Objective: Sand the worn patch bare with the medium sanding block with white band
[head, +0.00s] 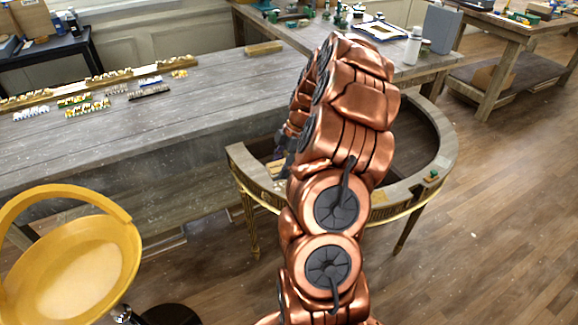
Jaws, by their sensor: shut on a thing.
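The gilt console (440,155) is a half-round table with a pale grey rim, a dark recessed middle and thin gilded legs. My copper arm crosses in front of it. My gripper (281,158) is a small dark shape at the console's left side, mostly hidden behind the arm. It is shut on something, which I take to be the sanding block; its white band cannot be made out. A small tan area shows just below the gripper, too small to identify. The worn patch cannot be told apart, and contact with the surface is hidden.
A long grey workbench (215,95) at left holds rows of small ornate pieces (88,107). A back bench carries a white bottle (413,45). A yellow round-seated stool (70,270) stands front left. Floor at right is clear.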

